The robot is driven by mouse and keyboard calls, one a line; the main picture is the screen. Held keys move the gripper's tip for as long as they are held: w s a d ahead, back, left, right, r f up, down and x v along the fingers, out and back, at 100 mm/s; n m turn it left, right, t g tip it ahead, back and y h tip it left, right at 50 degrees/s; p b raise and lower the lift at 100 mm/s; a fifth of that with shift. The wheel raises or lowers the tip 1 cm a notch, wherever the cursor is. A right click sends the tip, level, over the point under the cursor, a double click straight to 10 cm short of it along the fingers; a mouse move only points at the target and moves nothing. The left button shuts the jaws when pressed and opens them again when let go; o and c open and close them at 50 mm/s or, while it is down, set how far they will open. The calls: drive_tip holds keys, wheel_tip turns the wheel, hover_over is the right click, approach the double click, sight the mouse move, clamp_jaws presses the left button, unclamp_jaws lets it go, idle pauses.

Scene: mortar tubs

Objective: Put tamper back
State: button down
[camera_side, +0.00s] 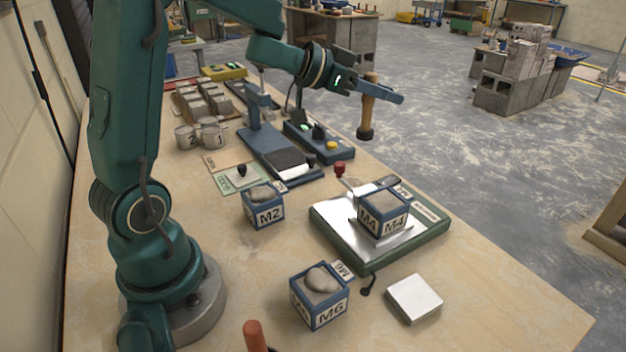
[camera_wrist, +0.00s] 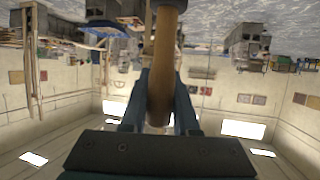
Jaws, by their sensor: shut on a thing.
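The tamper has a wooden handle (camera_side: 370,92) and a dark foot (camera_side: 365,132). My gripper (camera_side: 377,93) is shut on the handle and holds the tamper nearly upright in the air, foot down, beyond the bench's right edge in the side view. No stand or slot that is clearly the tamper's own can be made out.
Tub M4 (camera_side: 383,215) stands on a green-edged metal plate (camera_side: 340,222). Tubs M2 (camera_side: 263,208) and M6 (camera_side: 319,295) stand on the bench, with a white block (camera_side: 414,299) nearby. A blue device (camera_side: 318,141), a blue stand (camera_side: 254,115) and two cups (camera_side: 210,133) are farther back.

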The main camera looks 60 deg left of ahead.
drive_tip(key=s+a+f+n+y, duration=0.2)
drive_tip(key=a+y, duration=0.1)
drive_tip(key=a, duration=0.5)
drive_tip(key=s+a+f+n+y, duration=0.1)
drive_tip(key=a+f+n+y, duration=0.15)
drive_tip(key=a, duration=0.55)
drive_tip(key=shift+w+d+f, duration=1.35)
drive_tip(key=shift+f, duration=0.4)
drive_tip(key=shift+w+d+f, duration=1.35)
drive_tip(key=shift+w+f, duration=0.05)
drive_tip(key=shift+f, duration=0.35)
drive_tip(key=shift+w+d+f, duration=1.35)
drive_tip(key=shift+f, duration=0.4)
drive_tip(key=shift+f, duration=0.15)
drive_tip(key=c, duration=0.7)
unclamp_jaws()
drive_tip(key=shift+o, duration=0.2)
